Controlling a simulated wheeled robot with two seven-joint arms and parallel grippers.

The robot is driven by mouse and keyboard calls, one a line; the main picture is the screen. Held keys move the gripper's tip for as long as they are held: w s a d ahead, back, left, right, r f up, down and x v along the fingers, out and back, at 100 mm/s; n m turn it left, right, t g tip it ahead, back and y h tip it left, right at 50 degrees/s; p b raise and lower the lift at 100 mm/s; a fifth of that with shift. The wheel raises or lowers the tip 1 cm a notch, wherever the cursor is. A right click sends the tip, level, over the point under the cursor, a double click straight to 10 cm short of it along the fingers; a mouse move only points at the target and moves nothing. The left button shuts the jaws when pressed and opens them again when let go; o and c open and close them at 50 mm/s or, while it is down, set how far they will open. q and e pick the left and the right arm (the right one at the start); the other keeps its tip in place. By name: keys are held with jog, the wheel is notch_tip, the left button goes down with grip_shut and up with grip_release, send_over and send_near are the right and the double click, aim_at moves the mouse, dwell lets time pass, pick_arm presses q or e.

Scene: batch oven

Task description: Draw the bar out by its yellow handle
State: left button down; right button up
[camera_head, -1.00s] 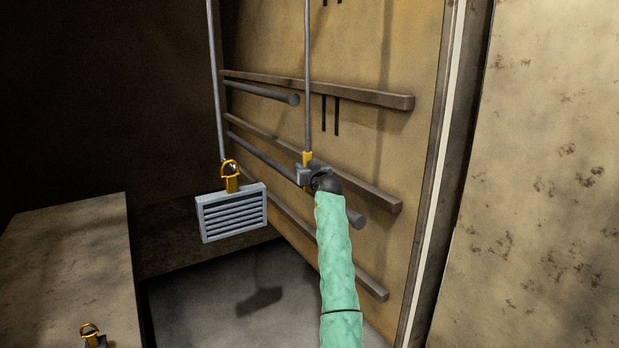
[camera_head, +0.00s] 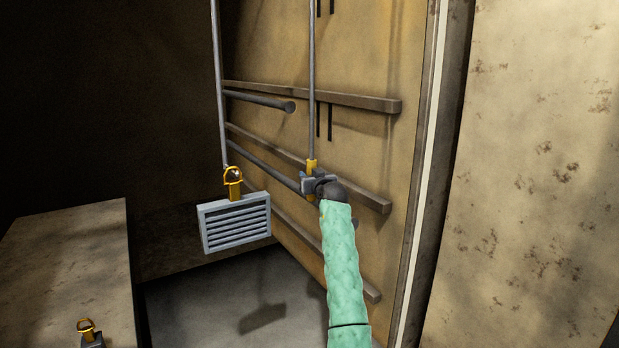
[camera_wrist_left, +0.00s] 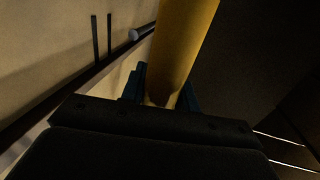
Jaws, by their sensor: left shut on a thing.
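My left gripper (camera_head: 314,181), at the end of the green-sleeved arm, is shut on the yellow handle (camera_head: 312,165) at the lower end of a thin upright grey bar (camera_head: 312,80). The bar runs up out of the top of the picture, in front of the tan panel. In the left wrist view the yellow handle (camera_wrist_left: 180,45) rises from between the dark fingers (camera_wrist_left: 160,88); the gripper body hides its lower end. My right gripper is in neither view.
A grey slatted block (camera_head: 236,223) with a yellow ring hangs left of my gripper. Dark rails (camera_head: 330,97) and round rods (camera_head: 260,101) run along the tan panel (camera_head: 365,65). A table (camera_head: 65,255) stands left, with another yellow-ringed piece (camera_head: 88,330).

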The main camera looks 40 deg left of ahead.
pick_arm(q)
jog(key=c, duration=1.1)
grip_release()
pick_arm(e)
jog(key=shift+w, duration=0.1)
pick_arm(q)
jog(key=shift+o, duration=0.2)
